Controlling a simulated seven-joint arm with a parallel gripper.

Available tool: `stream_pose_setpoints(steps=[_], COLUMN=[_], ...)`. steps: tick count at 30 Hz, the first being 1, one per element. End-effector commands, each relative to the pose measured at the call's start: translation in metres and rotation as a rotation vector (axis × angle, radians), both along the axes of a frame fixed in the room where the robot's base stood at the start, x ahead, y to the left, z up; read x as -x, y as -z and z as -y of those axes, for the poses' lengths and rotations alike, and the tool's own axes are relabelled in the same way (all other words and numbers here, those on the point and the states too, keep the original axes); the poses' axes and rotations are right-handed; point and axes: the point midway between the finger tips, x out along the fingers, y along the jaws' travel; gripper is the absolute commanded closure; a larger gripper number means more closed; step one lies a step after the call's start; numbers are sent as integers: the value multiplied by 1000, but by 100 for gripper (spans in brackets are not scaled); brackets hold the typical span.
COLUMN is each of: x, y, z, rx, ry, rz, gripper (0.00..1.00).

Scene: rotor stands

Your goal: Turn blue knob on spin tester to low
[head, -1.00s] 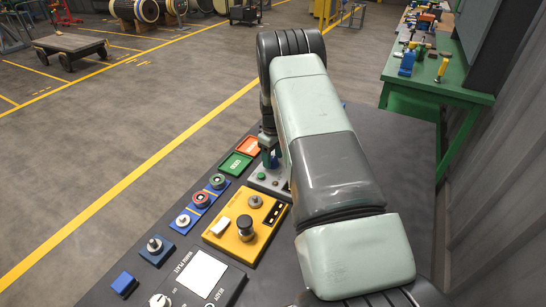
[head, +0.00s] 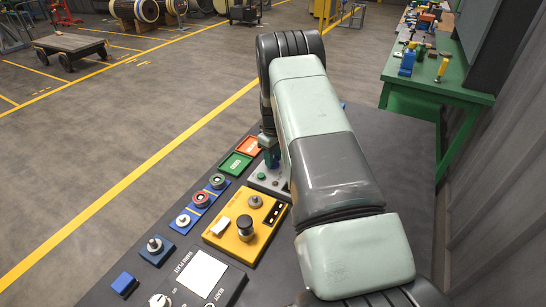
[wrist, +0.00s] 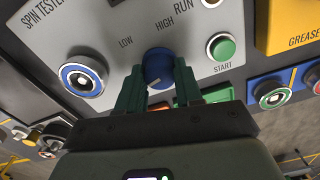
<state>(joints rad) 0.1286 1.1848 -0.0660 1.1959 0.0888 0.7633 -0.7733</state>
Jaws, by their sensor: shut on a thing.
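The blue knob (wrist: 157,64) is on the grey spin tester panel (wrist: 110,22), between the printed words LOW and HIGH. My gripper (wrist: 159,72) is shut on the knob, with one green finger on each side of it. A pale mark shows on the knob's lower part, but I cannot tell clearly where the knob points.
A green START button (wrist: 221,47) sits right of the knob, and a blue-ringed round control (wrist: 82,77) sits to its left. A yellow GREASE box (wrist: 285,25) is at the right. In the head view a yellow box (head: 222,243) with a black knob stands nearer.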

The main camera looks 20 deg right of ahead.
Motion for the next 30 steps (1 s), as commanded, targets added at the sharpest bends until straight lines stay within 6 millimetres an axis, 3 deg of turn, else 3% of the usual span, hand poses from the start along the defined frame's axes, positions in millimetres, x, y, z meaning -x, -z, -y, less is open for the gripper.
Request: stream_pose_setpoints(steps=[8, 30], x=[0, 0], y=[0, 0], z=[0, 0], rx=[0, 1], ry=[174, 862], rz=[-1, 0], gripper=[95, 95])
